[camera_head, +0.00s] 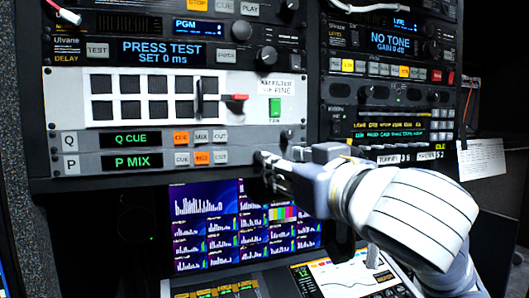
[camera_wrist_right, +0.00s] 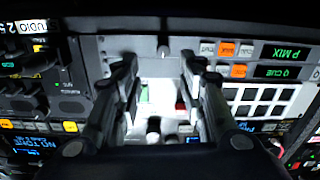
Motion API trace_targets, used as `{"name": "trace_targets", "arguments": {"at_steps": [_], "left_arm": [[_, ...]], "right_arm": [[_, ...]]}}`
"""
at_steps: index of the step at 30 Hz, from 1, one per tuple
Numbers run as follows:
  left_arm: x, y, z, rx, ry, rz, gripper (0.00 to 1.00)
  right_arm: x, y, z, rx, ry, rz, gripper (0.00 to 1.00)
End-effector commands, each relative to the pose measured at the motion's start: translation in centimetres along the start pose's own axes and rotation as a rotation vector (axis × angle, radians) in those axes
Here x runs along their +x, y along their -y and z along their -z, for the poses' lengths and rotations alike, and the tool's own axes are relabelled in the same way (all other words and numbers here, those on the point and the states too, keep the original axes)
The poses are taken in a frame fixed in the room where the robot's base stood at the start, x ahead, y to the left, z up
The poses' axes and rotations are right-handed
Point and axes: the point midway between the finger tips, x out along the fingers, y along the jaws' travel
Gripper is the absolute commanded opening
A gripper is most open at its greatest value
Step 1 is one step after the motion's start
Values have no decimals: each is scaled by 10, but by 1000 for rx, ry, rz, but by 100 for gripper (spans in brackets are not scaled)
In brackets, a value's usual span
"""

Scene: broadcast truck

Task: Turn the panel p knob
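Panel P (camera_head: 133,162) is the lower row of the two-row unit, with a "P MIX" display, several small buttons and its MIX button lit orange. In the right wrist view, where the panel looks upside down, a small knob (camera_wrist_right: 163,52) lies in line with the "P MIX" display (camera_wrist_right: 285,52). My right gripper (camera_head: 266,166) is at the right end of panel P and hides the knob in the head view. In the wrist view the gripper's fingers (camera_wrist_right: 160,60) are open, one on each side of the knob, with gaps visible. My left gripper is not in view.
Panel Q (camera_head: 131,138) is directly above panel P. Monitor screens (camera_head: 205,215) and a sloped desk console (camera_head: 350,275) lie below my right arm.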

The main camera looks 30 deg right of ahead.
Motion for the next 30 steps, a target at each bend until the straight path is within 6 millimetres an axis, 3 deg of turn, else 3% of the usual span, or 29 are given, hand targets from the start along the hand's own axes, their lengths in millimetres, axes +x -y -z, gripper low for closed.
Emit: {"name": "trace_targets", "arguments": {"at_steps": [9, 18, 30], "left_arm": [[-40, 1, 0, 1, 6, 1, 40], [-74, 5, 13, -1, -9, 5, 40], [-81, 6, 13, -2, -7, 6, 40]], "right_arm": [[38, -1, 5, -5, 6, -2, 38], [59, 0, 4, -5, 5, 0, 38], [88, 1, 0, -3, 0, 3, 38]]}}
